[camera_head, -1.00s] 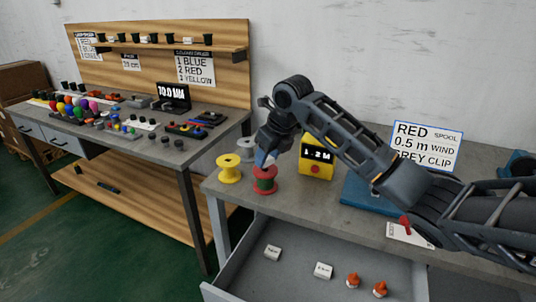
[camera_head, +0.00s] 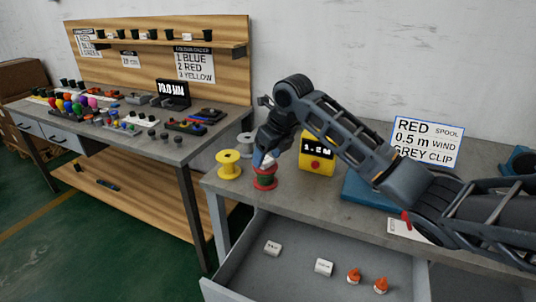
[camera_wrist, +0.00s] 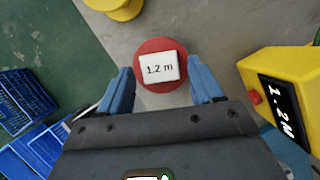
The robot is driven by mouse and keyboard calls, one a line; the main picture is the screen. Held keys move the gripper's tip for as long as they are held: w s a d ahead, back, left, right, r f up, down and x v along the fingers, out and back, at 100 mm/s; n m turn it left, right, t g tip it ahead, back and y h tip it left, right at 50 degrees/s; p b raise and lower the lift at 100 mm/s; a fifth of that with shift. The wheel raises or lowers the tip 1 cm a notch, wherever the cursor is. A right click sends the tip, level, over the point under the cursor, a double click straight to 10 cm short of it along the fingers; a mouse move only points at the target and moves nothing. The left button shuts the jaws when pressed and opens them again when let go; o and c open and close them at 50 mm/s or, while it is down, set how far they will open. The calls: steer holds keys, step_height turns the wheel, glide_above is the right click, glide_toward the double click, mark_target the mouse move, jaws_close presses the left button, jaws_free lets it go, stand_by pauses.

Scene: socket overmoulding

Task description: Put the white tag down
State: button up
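The white tag (camera_wrist: 159,67), marked "1.2 m", lies flat over the top of the red spool (camera_wrist: 152,46) in the wrist view. The red spool (camera_head: 264,180) stands upright on the bench near its left front edge in the head view. My gripper (camera_wrist: 162,88) has its two blue fingers spread on either side of the tag, with a visible gap on each side. In the head view my gripper (camera_head: 266,160) is just above the spool and hides most of the tag.
A yellow meter reading 1.2 (camera_head: 316,154) stands close right of my gripper. A yellow spool (camera_head: 229,165) and a grey spool (camera_head: 246,144) stand to the left. The open drawer (camera_head: 297,285) below holds two white tags (camera_head: 323,267) and two orange pieces (camera_head: 381,285).

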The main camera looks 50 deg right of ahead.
steer(key=shift+o, duration=0.4)
steer(key=shift+r, duration=0.1)
steer(key=shift+r+p, duration=0.3)
steer(key=shift+p, duration=0.05)
steer(key=v, duration=1.2)
steer(key=shift+r, duration=0.2)
steer(key=shift+a, duration=0.15)
